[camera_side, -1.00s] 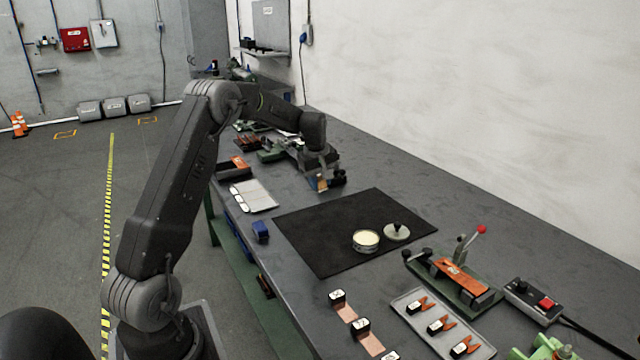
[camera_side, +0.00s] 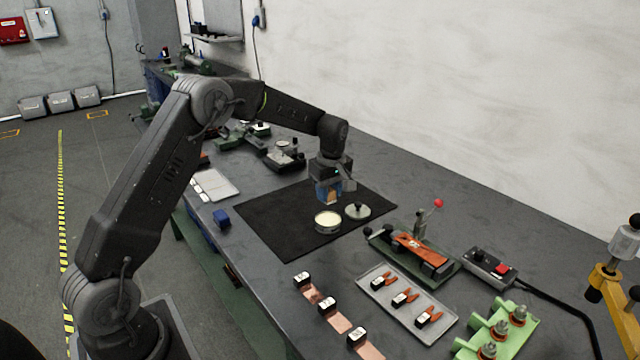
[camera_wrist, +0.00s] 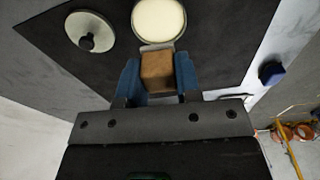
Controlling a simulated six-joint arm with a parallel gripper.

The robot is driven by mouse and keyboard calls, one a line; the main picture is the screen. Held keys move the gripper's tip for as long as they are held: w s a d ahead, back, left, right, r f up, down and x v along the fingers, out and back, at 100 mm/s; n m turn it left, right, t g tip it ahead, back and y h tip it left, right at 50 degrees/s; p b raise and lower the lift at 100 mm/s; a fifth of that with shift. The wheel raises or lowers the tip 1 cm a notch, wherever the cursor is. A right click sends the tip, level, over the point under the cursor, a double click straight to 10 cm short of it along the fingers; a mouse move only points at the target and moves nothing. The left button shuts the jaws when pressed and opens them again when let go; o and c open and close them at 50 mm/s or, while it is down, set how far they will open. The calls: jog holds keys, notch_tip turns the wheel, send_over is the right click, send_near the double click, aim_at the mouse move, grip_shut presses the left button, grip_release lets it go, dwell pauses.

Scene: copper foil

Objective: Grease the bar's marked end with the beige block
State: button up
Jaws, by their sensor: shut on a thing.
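My gripper (camera_side: 328,190) is shut on the beige block (camera_wrist: 157,72), which sits between its blue fingers in the wrist view. In the side view the block (camera_side: 333,197) hangs over the black mat, just behind the open round tin (camera_side: 328,229). The tin holds a pale cream fill, also seen just beyond the block in the wrist view (camera_wrist: 159,18). I cannot tell the gap between block and fill. An orange-copper bar (camera_side: 425,254) lies in a green clamp fixture (camera_side: 385,246) to the right, with a white mark near its left end.
The tin's knobbed lid (camera_side: 358,211) lies beside it on the black mat (camera_side: 270,220). A tray (camera_side: 390,312) of small forked parts, copper strips with tags (camera_side: 335,318) and a control box (camera_side: 489,268) stand nearer the front. The fixture's red-knobbed lever (camera_side: 438,203) stands up.

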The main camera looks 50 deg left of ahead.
aim_at(328, 220)
jog(key=shift+f, duration=2.55)
jog(key=shift+f, duration=0.55)
jog(key=shift+r, duration=0.1)
jog(key=shift+r, duration=3.5)
